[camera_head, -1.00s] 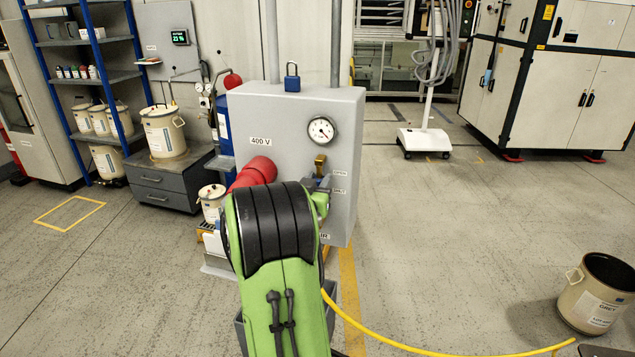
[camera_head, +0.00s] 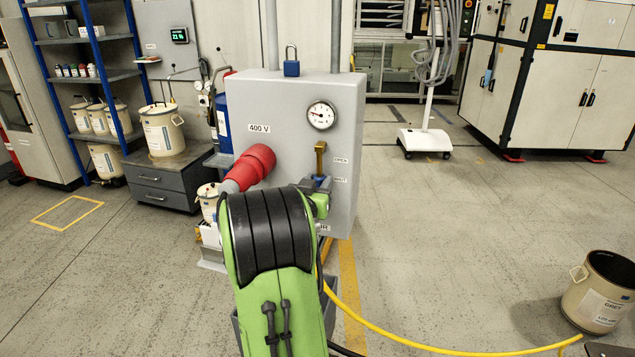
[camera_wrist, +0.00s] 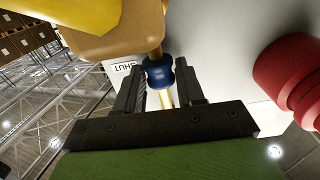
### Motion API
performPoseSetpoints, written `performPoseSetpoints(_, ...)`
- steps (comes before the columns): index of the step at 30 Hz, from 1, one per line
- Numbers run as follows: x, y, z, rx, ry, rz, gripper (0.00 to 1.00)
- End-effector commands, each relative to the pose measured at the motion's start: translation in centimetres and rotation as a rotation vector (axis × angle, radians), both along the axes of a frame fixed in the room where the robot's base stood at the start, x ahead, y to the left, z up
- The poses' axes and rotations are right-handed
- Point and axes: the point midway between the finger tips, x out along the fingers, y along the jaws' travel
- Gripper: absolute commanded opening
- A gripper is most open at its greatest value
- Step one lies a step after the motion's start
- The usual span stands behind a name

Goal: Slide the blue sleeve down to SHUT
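The blue sleeve (camera_wrist: 159,73) is a spool-shaped collar on a thin brass pipe (camera_wrist: 166,98) on the grey box. In the wrist view it sits between the two fingers of my gripper (camera_wrist: 159,84), which close on its sides. The SHUT label (camera_wrist: 123,66) appears upside down beside it. In the head view the blue sleeve (camera_head: 318,182) is partly hidden by my arm and stands level with the SHUT label (camera_head: 340,180), below the OPEN label (camera_head: 340,161). A brass valve piece (camera_head: 320,156) rises above it. The gauge (camera_head: 321,115) needle points left.
The grey box (camera_head: 270,105) carries a red plug (camera_head: 250,166) left of the sleeve; the red plug also shows in the wrist view (camera_wrist: 288,75). A blue padlock (camera_head: 291,64) is on top. A yellow hose (camera_head: 420,347) runs across the floor to the right, near a bucket (camera_head: 598,293).

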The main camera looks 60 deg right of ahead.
Motion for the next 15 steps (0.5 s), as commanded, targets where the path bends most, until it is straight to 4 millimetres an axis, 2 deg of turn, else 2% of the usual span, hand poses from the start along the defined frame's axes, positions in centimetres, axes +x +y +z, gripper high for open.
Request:
performPoseSetpoints(1,0.0,0.0,0.0,-0.001,0.001,0.000,0.46)
performPoseSetpoints(3,0.0,0.0,0.1,-0.003,0.000,0.000,0.57)
performPoseSetpoints(11,0.0,0.0,0.3,-0.008,-0.002,0.001,0.58)
performPoseSetpoints(15,-0.1,1.5,0.2,-0.009,-0.001,0.004,0.58)
